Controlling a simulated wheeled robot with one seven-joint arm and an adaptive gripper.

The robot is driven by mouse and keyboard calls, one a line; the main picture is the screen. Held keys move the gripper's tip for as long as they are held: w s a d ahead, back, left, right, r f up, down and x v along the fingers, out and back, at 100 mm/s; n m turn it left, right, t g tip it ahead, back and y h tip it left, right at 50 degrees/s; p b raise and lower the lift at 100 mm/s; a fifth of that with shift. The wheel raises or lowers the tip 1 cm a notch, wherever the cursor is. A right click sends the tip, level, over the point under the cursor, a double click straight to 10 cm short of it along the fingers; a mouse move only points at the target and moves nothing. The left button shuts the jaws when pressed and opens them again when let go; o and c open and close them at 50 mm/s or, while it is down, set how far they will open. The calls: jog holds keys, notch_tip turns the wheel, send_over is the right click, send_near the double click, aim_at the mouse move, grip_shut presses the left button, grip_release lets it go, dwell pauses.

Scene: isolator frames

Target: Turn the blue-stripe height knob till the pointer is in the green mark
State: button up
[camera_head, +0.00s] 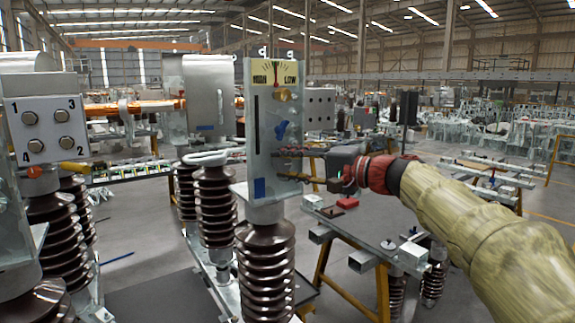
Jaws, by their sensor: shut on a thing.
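The panel (262,140) stands upright on a brown ribbed insulator, with a cream gauge (289,70) at its top. The gauge has a small green mark near its middle and the word LOW at its right. A thin red pointer (275,75) stands close to upright near the green mark; it is too small to tell if it is exactly inside. My gripper (283,166) comes from the right, its fingers at the panel's lower right face. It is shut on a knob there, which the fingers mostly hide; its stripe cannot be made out.
A gold knob (283,95) and an irregular blue patch (281,130) are on the panel above my gripper. A blue square (259,188) is low on it. A numbered box (46,130) stands left.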

jog(key=o, duration=1.2)
jog(key=shift+c, duration=0.2)
jog(key=v, duration=1.2)
